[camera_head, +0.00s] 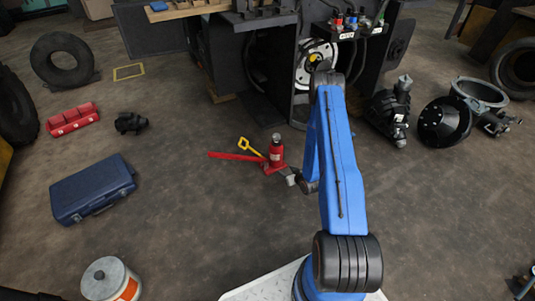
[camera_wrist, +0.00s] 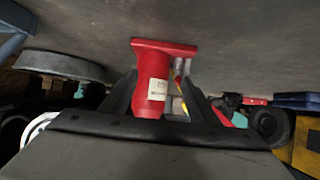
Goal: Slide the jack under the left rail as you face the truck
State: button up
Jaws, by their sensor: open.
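The red bottle jack (camera_head: 276,153) stands upright on the floor in front of the truck, with a long red handle (camera_head: 236,156) pointing left. My gripper (camera_head: 291,179) is low, at the jack's near right side. In the wrist view, where the floor is at the top, the jack's red body (camera_wrist: 154,90) shows between the two dark fingers of my gripper (camera_wrist: 160,92). The fingers are open, one on each side of it; I cannot tell whether they touch it. The truck's dark frame (camera_head: 222,55) stands behind; its left rail is hard to single out.
A yellow-handled piece (camera_head: 250,146) lies by the jack. A blue case (camera_head: 92,190), a red tray (camera_head: 72,118) and a small black part (camera_head: 131,122) lie at left. Black machine parts (camera_head: 445,121) stand at right. Floor between jack and truck looks clear.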

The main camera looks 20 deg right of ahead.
aim_at(266, 156)
jog(key=shift+w+a+f, duration=0.1)
jog(key=shift+w+f, duration=0.8)
jog(key=shift+f, duration=0.45)
jog(key=shift+w+f, duration=0.95)
jog(key=shift+f, duration=0.4)
jog(key=shift+w+a+f, duration=0.1)
jog(key=shift+w+f, duration=0.8)
jog(key=shift+f, duration=0.45)
jog(key=shift+w+a, duration=0.15)
jog(key=shift+w, duration=4.85)
jog(key=shift+w+a, duration=0.15)
jog(key=shift+w, duration=4.85)
jog(key=shift+s+d+r, duration=0.1)
jog(key=shift+s, duration=1.95)
jog(key=shift+s+d+r, duration=0.1)
jog(key=shift+s, duration=1.95)
notch_tip(266, 156, up, 34)
jog(key=shift+r, duration=0.2)
